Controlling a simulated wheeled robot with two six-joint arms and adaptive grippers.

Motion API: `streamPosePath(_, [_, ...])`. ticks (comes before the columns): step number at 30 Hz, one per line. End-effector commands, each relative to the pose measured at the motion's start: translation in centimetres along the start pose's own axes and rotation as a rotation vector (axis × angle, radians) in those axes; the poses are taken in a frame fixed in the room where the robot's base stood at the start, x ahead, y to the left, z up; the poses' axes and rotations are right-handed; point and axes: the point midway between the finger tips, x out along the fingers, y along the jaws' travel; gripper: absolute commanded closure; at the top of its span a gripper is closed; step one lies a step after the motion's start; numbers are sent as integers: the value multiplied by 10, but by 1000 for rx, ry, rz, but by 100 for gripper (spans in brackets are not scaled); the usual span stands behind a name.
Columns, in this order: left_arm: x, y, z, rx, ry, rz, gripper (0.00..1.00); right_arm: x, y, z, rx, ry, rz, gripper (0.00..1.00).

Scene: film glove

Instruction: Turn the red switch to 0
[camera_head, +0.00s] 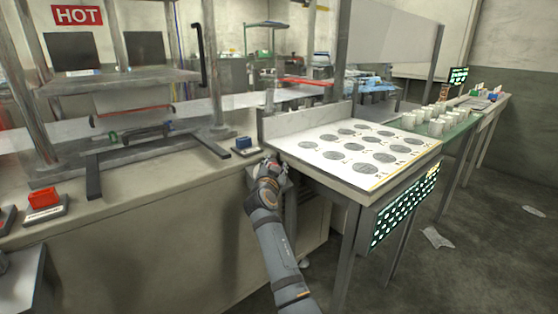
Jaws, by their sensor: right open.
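The red switch (44,198) sits on a small dark base with a pale label, on the beige machine ledge at the left. Which way it is set is too small to read. My right gripper (271,160) is at the ledge's right end, beside the table with the printed circles and just below a blue switch (243,143). It is open and nothing shows between its fingers. It is far to the right of the red switch, apart from it.
The white sheet with dark circles (350,145) lies on the right table. White cups (430,120) stand farther right. The ledge front between the switches is clear.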

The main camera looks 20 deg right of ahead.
Motion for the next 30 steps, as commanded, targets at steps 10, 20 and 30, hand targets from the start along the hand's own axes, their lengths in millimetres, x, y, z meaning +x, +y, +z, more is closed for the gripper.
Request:
streamPosePath(10, [0,0,1,0,-4,-1,60,0,0,0,0,1,0,65])
streamPosePath(20, [0,0,1,0,-3,-1,60,0,0,0,0,0,0,100])
streamPosePath(30, [0,0,0,0,-2,-1,60,0,0,1,0,-1,1,100])
